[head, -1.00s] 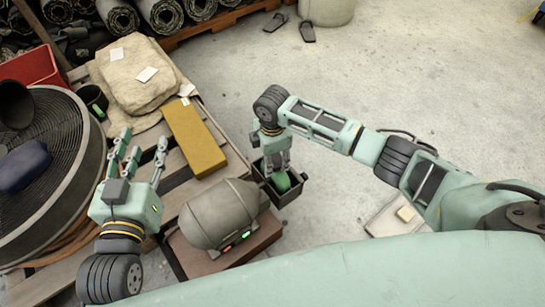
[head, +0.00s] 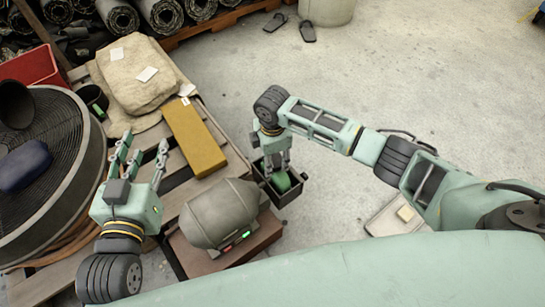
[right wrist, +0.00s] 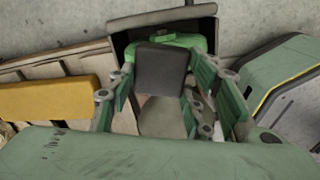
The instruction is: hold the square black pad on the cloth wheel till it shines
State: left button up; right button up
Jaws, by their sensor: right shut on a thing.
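The square black pad (right wrist: 162,68) sits between the fingers of my right gripper (head: 276,163), which is shut on it. In the head view the pad is hidden by the gripper. The green cloth wheel (head: 281,182) shows inside a dark open box, right of a grey motor housing (head: 220,212) with red and green lights. In the right wrist view the wheel (right wrist: 190,41) is just behind the pad; I cannot tell whether they touch or whether the pad shines. My left gripper (head: 143,146) is open and empty, left of the motor.
A yellow-brown block (head: 194,137) and a stack of beige sacks (head: 135,75) lie on a wooden pallet. A large ringed round thing (head: 65,170) with a dark blue piece on it stands at left. Rolls lie at the back. The concrete floor (head: 430,90) at right is mostly clear.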

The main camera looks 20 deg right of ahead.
pick_arm(q)
jog(key=shift+s+a+f+g+y+p, duration=0.15)
jog(key=shift+s+f+g, duration=0.1)
jog(key=shift+f+g, duration=0.35)
jog(key=shift+s+a+f+g+y+p, duration=0.15)
jog(key=shift+s+a+f+g, duration=0.1)
jog(key=shift+f, duration=0.6)
jog(key=shift+s+a+f+g+y+p, duration=0.15)
jog(key=shift+s+f+g, duration=0.1)
jog(key=shift+f+g, duration=0.35)
dwell(1.6)
jog(key=shift+s+a+f+g, duration=0.15)
jog(key=shift+s+f+g, duration=0.15)
jog(key=shift+f, duration=0.35)
jog(key=shift+s+a+f+g, duration=0.15)
jog(key=shift+s+f, duration=0.25)
jog(key=shift+f, duration=0.2)
dwell(1.1)
jog(key=shift+s+a+f+g+y+p, duration=0.15)
jog(key=shift+s+f+g+y+p, duration=0.1)
jog(key=shift+s+f+g+p, duration=0.15)
dwell(1.6)
